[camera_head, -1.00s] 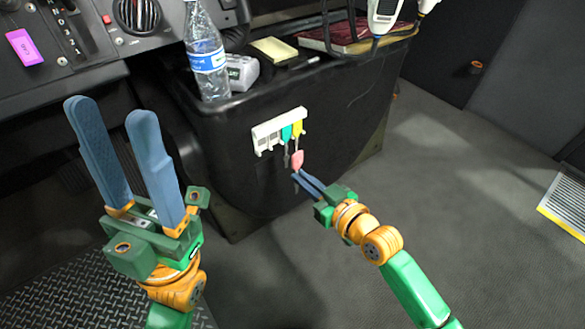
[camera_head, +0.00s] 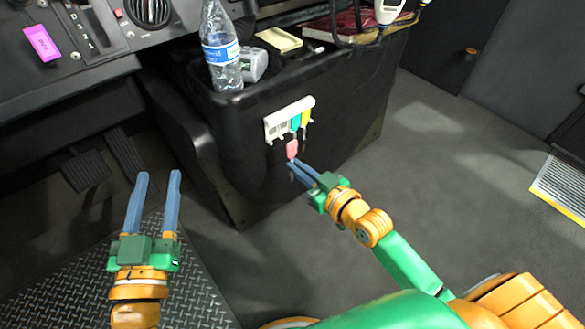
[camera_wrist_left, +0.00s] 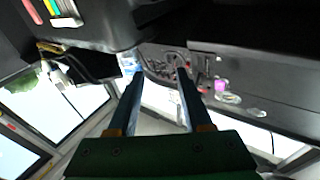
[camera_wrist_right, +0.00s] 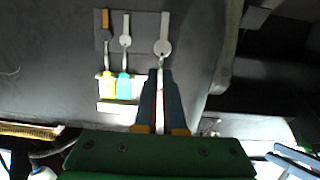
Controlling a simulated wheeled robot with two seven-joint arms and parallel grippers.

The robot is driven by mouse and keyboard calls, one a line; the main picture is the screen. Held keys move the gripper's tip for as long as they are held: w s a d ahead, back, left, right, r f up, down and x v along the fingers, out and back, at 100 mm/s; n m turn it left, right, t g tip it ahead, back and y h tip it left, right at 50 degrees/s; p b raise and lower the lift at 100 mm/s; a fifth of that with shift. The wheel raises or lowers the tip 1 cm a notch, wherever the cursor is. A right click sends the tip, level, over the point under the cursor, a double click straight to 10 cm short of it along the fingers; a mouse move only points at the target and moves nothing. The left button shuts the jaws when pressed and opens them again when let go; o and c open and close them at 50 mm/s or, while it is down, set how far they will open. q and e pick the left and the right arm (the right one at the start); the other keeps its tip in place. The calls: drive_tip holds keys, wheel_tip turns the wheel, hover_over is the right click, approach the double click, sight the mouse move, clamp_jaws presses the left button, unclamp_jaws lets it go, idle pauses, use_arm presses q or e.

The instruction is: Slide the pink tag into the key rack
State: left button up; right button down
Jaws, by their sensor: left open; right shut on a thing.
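The white key rack (camera_head: 275,126) is fixed to the side of the black console. A teal tag (camera_head: 295,122) and a yellow tag (camera_head: 306,116) sit in its right part, keys hanging below; its left part looks empty. My right gripper (camera_head: 298,164) is shut on the pink tag (camera_head: 292,149), just below the rack and apart from it. In the right wrist view a thin pink strip (camera_wrist_right: 160,108) shows between the fingers, and a grey key (camera_wrist_right: 163,45) extends past the tips; the rack (camera_wrist_right: 118,106) is beside them. My left gripper (camera_head: 159,172) is open and empty, low at the left.
A water bottle (camera_head: 221,50), a yellow pad (camera_head: 278,39) and a dark red book (camera_head: 345,24) are on the console (camera_head: 215,110). A purple label (camera_head: 42,42) is on the dashboard at the far left. Pedals (camera_head: 84,170) are below it. The floor right of the console is clear.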

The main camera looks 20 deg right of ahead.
sight(292, 161)
use_arm(q)
drive_tip(key=s+r+m+t+h+b, duration=0.1)
drive_tip(key=s+r+t+h, duration=0.2)
drive_tip(key=r, duration=0.7)
drive_tip(key=shift+s+d+r+t+h+b, duration=0.2)
drive_tip(key=shift+s+t+h+b, duration=0.15)
drive_tip(key=shift+s+t, duration=1.15)
use_arm(e)
drive_tip(key=shift+r+x, duration=0.2)
drive_tip(key=shift+x, duration=0.7)
drive_tip(key=shift+r+x, duration=0.15)
drive_tip(key=shift+x, duration=0.7)
use_arm(q)
drive_tip(key=shift+w+r, duration=0.1)
drive_tip(key=shift+w, duration=0.15)
use_arm(e)
drive_tip(key=shift+w+a, duration=0.1)
drive_tip(key=shift+w, duration=0.15)
use_arm(q)
drive_tip(key=shift+r, duration=0.1)
use_arm(e)
drive_tip(key=shift+w+a, duration=0.1)
drive_tip(key=shift+w, duration=0.1)
drive_tip(key=shift+r+p, duration=0.1)
drive_tip(key=shift+p, duration=0.4)
use_arm(q)
drive_tip(key=shift+r, duration=0.25)
use_arm(e)
drive_tip(key=shift+w, duration=0.15)
